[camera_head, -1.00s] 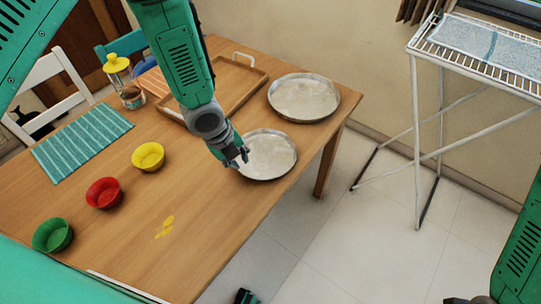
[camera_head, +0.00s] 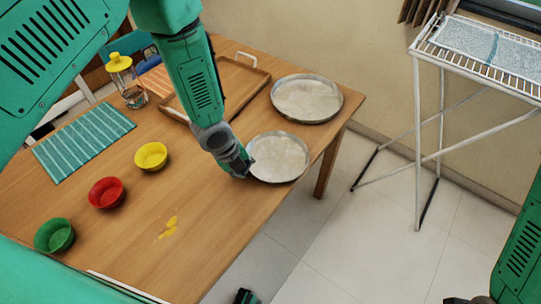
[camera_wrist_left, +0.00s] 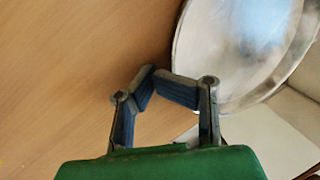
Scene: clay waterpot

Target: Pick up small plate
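The small plate (camera_head: 280,157), round and metal, lies at the table's near-right edge. The wrist view shows part of it at upper right (camera_wrist_left: 240,45). My left gripper (camera_head: 240,172) is low beside the plate's left rim. In the wrist view its fingertips (camera_wrist_left: 152,76) meet over bare wood, with nothing visible between them. Its right finger's knuckle overlaps the rim in the picture; contact cannot be told.
A larger metal plate (camera_head: 307,98) lies behind the small one. A wooden tray (camera_head: 240,85) stands behind my left arm. Yellow (camera_head: 151,156), red (camera_head: 106,193) and green (camera_head: 54,236) bowls are at left. A white rack (camera_head: 480,60) stands right, off the table.

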